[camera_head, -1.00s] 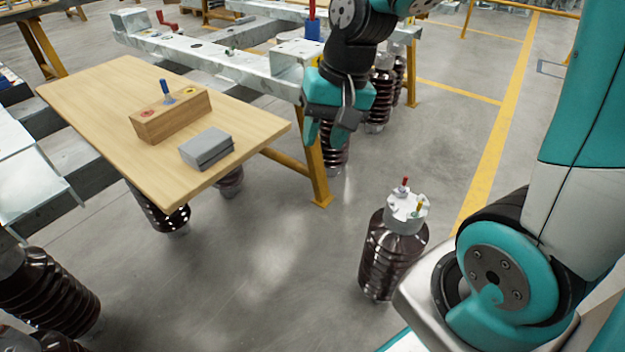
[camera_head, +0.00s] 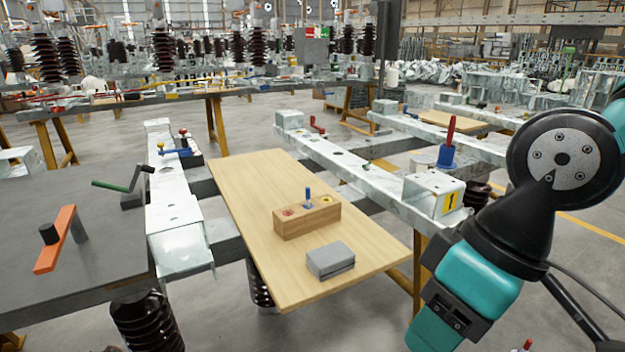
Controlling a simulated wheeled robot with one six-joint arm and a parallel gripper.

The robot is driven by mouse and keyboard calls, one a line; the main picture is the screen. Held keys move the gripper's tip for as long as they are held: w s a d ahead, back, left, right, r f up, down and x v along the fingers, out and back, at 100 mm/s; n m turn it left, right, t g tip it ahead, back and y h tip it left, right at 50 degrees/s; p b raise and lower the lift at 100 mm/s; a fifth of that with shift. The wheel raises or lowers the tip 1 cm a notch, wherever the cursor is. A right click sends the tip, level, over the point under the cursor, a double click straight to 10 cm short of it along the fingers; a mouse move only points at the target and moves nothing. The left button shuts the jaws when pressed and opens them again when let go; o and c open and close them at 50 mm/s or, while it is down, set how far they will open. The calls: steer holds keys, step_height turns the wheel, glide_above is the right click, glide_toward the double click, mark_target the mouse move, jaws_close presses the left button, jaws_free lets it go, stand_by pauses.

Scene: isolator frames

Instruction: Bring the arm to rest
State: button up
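My arm's wrist and the body of my gripper (camera_head: 440,325) show at the lower right, in front of the floor and to the right of the wooden table. The gripper points down and to the left. Its fingertips are not clearly visible, so I cannot tell whether it is open or shut. It stands apart from the wooden block on the table in the picture.
A wooden table (camera_head: 240,195) carries a wooden block (camera_head: 318,222) with a blue peg (camera_head: 308,196), and a grey box (camera_head: 330,260).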

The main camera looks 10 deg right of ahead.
step_height(320, 180, up, 21)
steer(key=p, duration=1.8)
steer(key=shift+f, duration=0.2)
